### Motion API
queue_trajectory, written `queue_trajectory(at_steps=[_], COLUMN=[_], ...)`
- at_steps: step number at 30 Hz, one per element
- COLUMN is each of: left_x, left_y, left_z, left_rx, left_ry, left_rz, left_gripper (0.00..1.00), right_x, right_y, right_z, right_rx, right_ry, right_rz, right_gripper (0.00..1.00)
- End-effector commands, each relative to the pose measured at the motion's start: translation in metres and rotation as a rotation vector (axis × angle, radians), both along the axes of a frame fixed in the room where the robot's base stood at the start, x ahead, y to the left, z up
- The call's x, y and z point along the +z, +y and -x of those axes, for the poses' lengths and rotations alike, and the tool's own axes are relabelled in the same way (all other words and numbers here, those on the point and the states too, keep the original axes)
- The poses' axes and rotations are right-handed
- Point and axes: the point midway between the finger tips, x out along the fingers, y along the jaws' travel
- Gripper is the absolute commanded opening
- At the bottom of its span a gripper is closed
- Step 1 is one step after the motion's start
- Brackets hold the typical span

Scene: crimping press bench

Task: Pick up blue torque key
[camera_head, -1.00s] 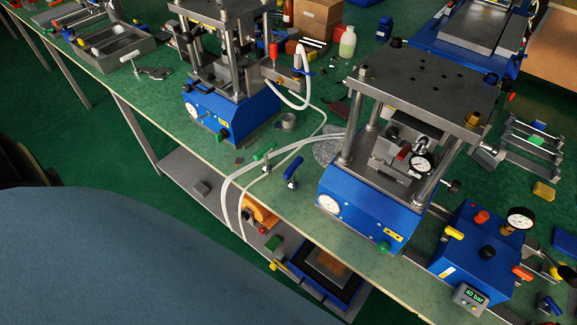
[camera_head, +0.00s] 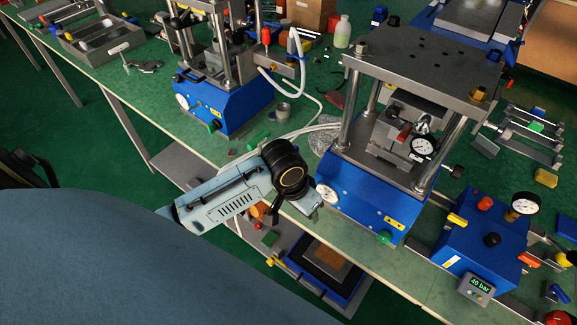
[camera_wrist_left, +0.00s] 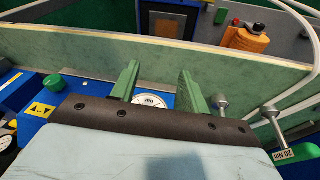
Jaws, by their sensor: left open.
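My left gripper (camera_wrist_left: 158,82) is open and empty, with two green fingers spread apart in the left wrist view. Between and below them shows the white dial of the press base. In the head view my left arm now covers the place of the blue torque key, so I cannot see the key there. In the wrist view a metal shaft end (camera_wrist_left: 221,102) shows just right of the right finger; I cannot tell whose it is. Further right is a key labelled 20 Nm (camera_wrist_left: 288,154), with a greenish handle.
The near blue press (camera_head: 360,205) stands right of my left arm, the second press (camera_head: 225,105) behind it. White hoses (camera_head: 310,129) run between them. A blue pump box (camera_head: 480,240) is at the right. The bench's front edge passes below my arm.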

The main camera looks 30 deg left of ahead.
Motion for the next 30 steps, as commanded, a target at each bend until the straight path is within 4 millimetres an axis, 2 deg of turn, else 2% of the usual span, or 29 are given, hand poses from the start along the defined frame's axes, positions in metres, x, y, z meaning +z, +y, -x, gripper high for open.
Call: queue_trajectory(at_steps=[1, 3, 9, 15, 19, 23, 30], left_x=[0.010, 0.025, 0.069, 0.113, 0.132, 0.131, 0.085], left_y=[0.007, 0.017, 0.053, 0.088, 0.104, 0.109, 0.109], left_z=[-0.016, -0.033, -0.071, -0.094, -0.100, -0.101, -0.101], left_rx=[0.003, 0.016, 0.091, 0.186, 0.234, 0.253, 0.252], left_ry=[0.004, 0.031, 0.107, 0.162, 0.186, 0.199, 0.202], left_rz=[-0.015, -0.032, -0.089, -0.134, -0.149, -0.153, -0.152], left_gripper=[0.45, 0.45, 0.45, 0.45, 0.45, 0.45, 0.45], right_x=[-0.001, -0.002, -0.005, -0.006, -0.007, -0.009, -0.017], right_y=[0.000, 0.000, 0.000, 0.000, 0.000, 0.000, 0.001], right_z=[0.001, 0.003, 0.004, 0.004, 0.004, 0.004, 0.004], right_rx=[0.000, 0.000, -0.001, -0.001, -0.001, -0.001, 0.000], right_ry=[0.002, 0.004, 0.007, 0.007, 0.007, 0.007, 0.007], right_rz=[0.000, 0.001, 0.000, 0.000, 0.000, 0.000, 0.000], right_gripper=[0.36, 0.36, 0.36, 0.36, 0.36, 0.36, 0.36])
